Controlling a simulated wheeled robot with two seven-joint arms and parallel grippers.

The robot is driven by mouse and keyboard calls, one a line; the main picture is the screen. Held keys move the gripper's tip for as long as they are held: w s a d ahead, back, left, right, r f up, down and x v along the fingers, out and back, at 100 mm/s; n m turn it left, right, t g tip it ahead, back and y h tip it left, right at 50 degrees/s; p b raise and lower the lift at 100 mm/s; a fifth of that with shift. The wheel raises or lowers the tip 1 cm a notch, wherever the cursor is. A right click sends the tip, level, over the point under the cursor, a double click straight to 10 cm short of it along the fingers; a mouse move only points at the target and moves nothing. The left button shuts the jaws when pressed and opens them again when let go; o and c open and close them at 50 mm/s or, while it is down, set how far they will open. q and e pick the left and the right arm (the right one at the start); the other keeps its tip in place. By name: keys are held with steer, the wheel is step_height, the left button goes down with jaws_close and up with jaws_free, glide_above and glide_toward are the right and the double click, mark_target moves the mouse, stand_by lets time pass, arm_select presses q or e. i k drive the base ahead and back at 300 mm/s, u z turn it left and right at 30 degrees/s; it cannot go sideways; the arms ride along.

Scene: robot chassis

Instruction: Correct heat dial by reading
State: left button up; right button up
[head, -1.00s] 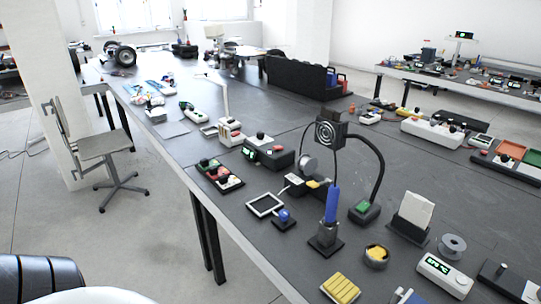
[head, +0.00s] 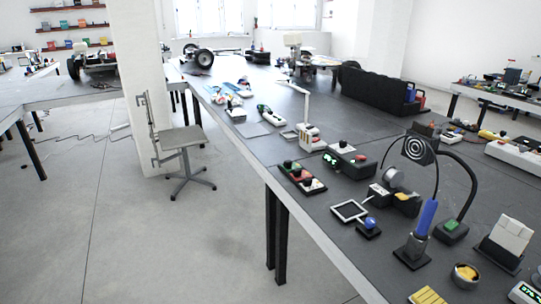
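A white box with a lit green readout (head: 525,291) is cut off at the bottom right corner; its digits are too small to read surely, and any dial on it is out of frame. A blue-handled iron (head: 426,218) stands upright in a dark holder. Neither of my grippers is in view.
The long dark table (head: 300,226) runs from lower right to the back. A grey chair (head: 180,140) stands on the open floor at left, near a white pillar (head: 143,60). A fan on a bent arm (head: 420,145) rises among the tools.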

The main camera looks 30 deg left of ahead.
mark_target(343, 143)
steer(key=u, duration=1.5)
steer(key=k, duration=0.75)
steer(key=z, duration=0.95)
steer(key=i, duration=1)
